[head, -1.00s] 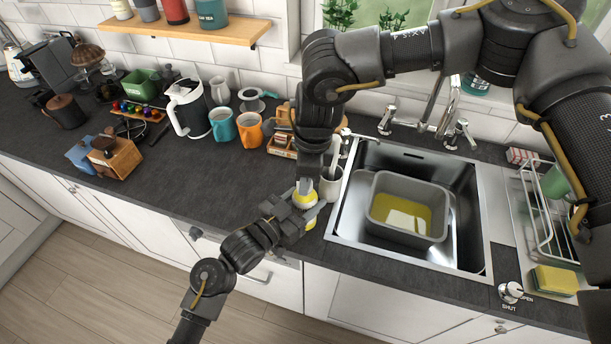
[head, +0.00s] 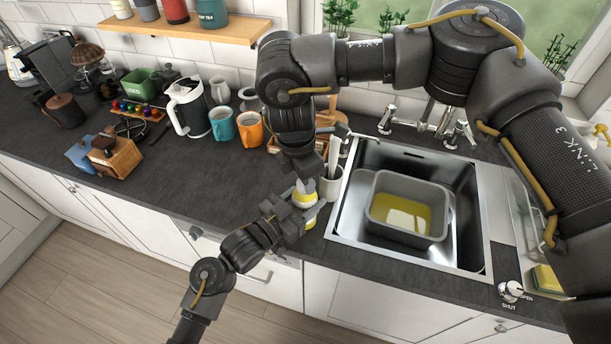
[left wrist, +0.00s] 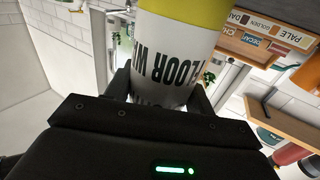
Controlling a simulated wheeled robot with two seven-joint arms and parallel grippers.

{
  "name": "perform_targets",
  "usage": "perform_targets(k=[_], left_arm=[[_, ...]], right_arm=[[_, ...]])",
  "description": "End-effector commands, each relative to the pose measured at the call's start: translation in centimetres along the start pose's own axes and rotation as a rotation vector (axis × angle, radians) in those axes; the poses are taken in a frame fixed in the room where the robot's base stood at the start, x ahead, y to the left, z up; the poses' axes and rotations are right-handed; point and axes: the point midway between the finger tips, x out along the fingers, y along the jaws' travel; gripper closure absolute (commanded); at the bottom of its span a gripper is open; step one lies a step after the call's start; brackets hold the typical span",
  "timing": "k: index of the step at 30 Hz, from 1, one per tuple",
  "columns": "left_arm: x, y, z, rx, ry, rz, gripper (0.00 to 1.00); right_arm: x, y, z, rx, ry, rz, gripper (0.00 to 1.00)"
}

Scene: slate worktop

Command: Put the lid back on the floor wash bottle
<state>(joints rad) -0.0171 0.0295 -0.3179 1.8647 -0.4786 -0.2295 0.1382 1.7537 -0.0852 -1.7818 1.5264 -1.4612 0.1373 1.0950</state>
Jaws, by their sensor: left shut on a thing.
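The floor wash bottle (left wrist: 170,60) is white with black lettering and a yellow band, and fills the middle of the left wrist view. In the head view it is mostly hidden between my grippers, with a yellow part (head: 304,201) and a small white part above it showing. My left gripper (head: 303,214) is shut around the bottle, one finger on each side, near the worktop's front edge. My right gripper (head: 304,184) points down right over the bottle's top. Its fingertips are small and partly hidden, so I cannot tell its opening or make out the lid separately.
The sink (head: 462,215) with a grey basin (head: 410,239) is just right of the bottle. A utensil holder (head: 331,186) stands close beside my right gripper. Orange (head: 249,129) and teal (head: 222,124) mugs stand behind.

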Motion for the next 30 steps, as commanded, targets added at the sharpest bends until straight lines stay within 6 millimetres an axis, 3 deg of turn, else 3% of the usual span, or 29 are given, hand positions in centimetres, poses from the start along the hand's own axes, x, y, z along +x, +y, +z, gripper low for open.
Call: perform_targets(k=[9,15,20,21,26,30], left_arm=[[0.02,-0.03,-0.03,0.0,0.0,-0.001,1.0],[0.02,-0.02,-0.03,0.0,0.0,-0.001,1.0],[0.02,-0.01,-0.04,0.0,0.001,0.0,1.0],[0.02,-0.01,-0.04,0.0,0.001,0.0,1.0],[0.02,0.0,-0.04,0.0,0.001,0.0,1.0],[0.02,0.0,-0.05,0.0,0.001,0.0,1.0]], right_arm=[[0.05,0.05,-0.03,0.89,0.002,-0.109,0.9],[0.07,0.03,-0.04,1.328,0.003,-0.163,0.9],[0.05,0.04,-0.07,1.355,0.002,-0.164,0.9],[0.05,0.04,-0.07,1.354,0.002,-0.164,0.67],[0.05,0.04,-0.05,1.353,0.002,-0.163,0.46],[0.06,0.04,-0.03,1.353,0.002,-0.163,0.44]])
